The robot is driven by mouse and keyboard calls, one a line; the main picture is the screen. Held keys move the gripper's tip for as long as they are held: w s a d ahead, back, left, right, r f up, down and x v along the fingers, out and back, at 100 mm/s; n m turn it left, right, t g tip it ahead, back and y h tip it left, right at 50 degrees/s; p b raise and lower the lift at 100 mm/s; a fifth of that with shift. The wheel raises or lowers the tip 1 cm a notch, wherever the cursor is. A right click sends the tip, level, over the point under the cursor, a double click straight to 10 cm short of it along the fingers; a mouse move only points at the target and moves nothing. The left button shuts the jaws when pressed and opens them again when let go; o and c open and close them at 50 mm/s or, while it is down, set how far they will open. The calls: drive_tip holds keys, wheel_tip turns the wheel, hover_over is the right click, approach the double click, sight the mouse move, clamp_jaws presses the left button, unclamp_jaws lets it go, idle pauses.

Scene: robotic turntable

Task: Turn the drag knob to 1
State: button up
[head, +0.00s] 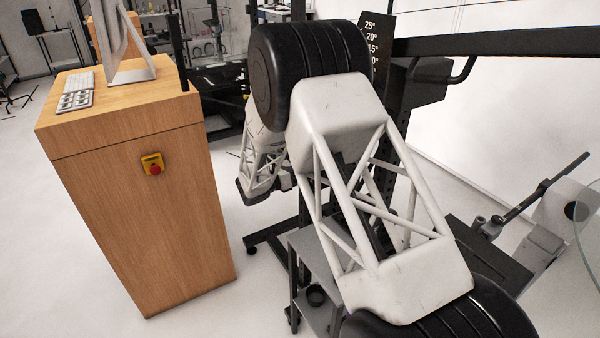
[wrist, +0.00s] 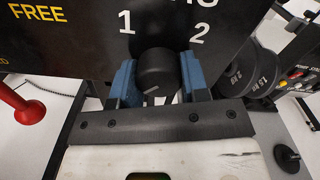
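The drag knob (wrist: 157,72) is a round black knob on a black panel (wrist: 75,48) in the wrist view. A pale pointer line on its face points down and to the left. White numerals 1 and 2 stand above it to the left and right, and yellow FREE is at the far left. My gripper (wrist: 158,80) has one blue finger on each side of the knob, very close to it. I cannot tell whether both fingers touch it. In the head view my arm fills the middle, and the knob and fingers do not show there.
In the wrist view, black weight discs (wrist: 245,72) are right of the panel and a red object (wrist: 28,112) is at the left. In the head view, a wooden cabinet (head: 150,200) with a red emergency button (head: 154,168) stands left of my arm, with open floor between.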

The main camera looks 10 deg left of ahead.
drive_tip(key=shift+c, duration=0.3)
drive_tip(key=m, duration=0.4)
drive_tip(key=shift+a, duration=0.1)
drive_tip(key=m, duration=0.5)
drive_tip(key=shift+w, duration=0.1)
drive_tip(key=m, duration=0.4)
drive_tip(key=shift+a+r, duration=0.1)
drive_tip(key=shift+w+m, duration=0.1)
drive_tip(key=shift+m, duration=2.3)
drive_tip(key=o, duration=0.9)
